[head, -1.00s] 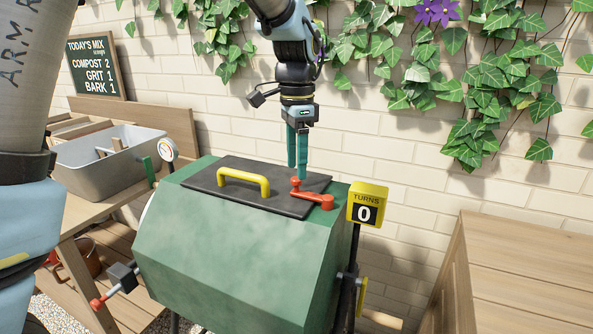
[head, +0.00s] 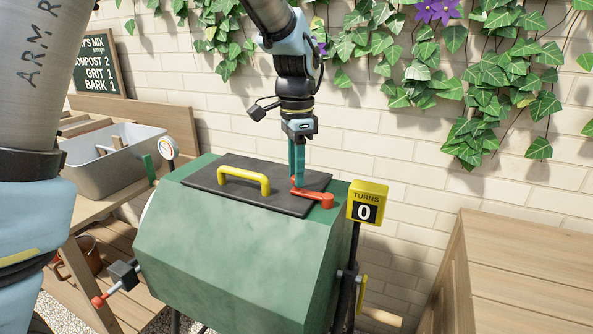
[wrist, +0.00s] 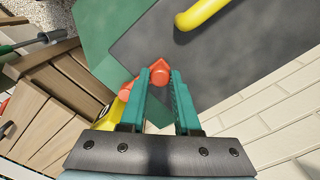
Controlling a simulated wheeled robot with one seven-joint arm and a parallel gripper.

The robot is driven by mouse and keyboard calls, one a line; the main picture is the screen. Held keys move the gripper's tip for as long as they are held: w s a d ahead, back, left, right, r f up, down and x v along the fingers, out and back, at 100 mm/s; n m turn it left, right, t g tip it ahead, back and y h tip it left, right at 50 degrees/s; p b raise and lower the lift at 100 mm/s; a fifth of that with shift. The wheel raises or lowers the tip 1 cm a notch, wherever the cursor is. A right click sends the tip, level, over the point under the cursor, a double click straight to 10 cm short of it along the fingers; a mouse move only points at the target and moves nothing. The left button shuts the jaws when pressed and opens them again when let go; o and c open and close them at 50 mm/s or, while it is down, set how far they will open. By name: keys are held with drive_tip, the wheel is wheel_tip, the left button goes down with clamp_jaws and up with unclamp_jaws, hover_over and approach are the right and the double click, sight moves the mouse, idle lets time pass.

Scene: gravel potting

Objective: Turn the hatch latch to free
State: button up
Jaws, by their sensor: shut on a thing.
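The red hatch latch (head: 315,195) sits at the right end of the dark hatch lid (head: 215,185), on top of the green drum (head: 235,250). Its arm lies over the lid's edge, with an upright knob at the left end. My gripper (head: 297,182) points down from above and is shut on that knob. In the wrist view, the knob of the latch (wrist: 161,73) shows between the two teal fingertips (wrist: 160,80). The yellow lid handle (head: 245,180) stands to the left of my gripper, apart from it.
A yellow turns counter (head: 367,203) reading 0 stands close to the drum's right end. A grey tub (head: 110,165) and a dial gauge (head: 168,147) are to the left. A wooden bench (head: 530,270) is at the right. The brick wall is behind.

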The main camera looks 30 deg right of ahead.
clamp_jaws()
idle(0.8)
